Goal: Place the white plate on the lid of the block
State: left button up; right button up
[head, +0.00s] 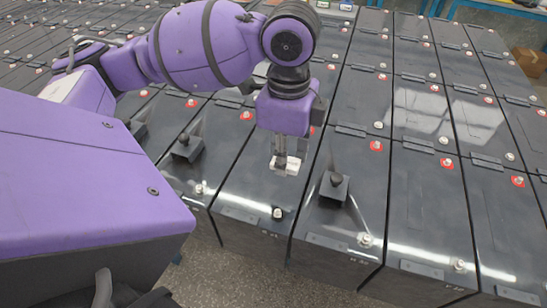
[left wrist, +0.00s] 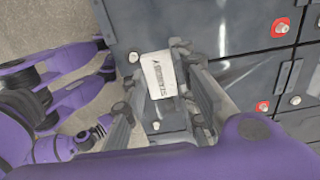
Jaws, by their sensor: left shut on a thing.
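The small white plate (head: 292,166) is held in my left gripper (head: 281,163), which comes down from above over a dark block in the front row. In the left wrist view the plate (left wrist: 159,72) shows dark lettering and sits between the two fingertips (left wrist: 158,50). The block's dark glossy lid (head: 246,187) lies below the plate. I cannot tell whether the plate touches the lid. My right gripper is not seen.
Rows of similar dark blocks with red and white terminals fill the floor. Raised dark knobs stand on neighbouring lids, one to the right (head: 334,186) and one to the left (head: 186,148). Speckled floor (head: 225,272) lies in front. A cardboard box (head: 530,62) is at the far right.

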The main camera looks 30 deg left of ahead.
pick_arm(q)
jog(key=w+a+f, duration=0.1)
jog(key=a+f, duration=0.1)
jog(key=w+a+f, duration=0.1)
jog(key=a+f, duration=0.1)
jog(key=w+a+f, duration=0.2)
jog(key=shift+w+f, duration=0.1)
jog(key=shift+f, duration=0.25)
jog(key=shift+w+a+f+b, duration=0.1)
jog(key=shift+f+b, duration=0.05)
jog(key=shift+f, duration=0.7)
jog(key=shift+w+a+f+b, duration=0.1)
jog(key=shift+f+b, duration=0.05)
jog(key=shift+f, duration=0.7)
jog(key=shift+s+f, duration=0.1)
jog(key=o, duration=1)
jog(key=shift+f, duration=0.1)
jog(key=shift+c, duration=0.2)
notch_tip(320, 180, up, 12)
jog(key=shift+r+p, duration=0.2)
jog(key=shift+p, duration=0.1)
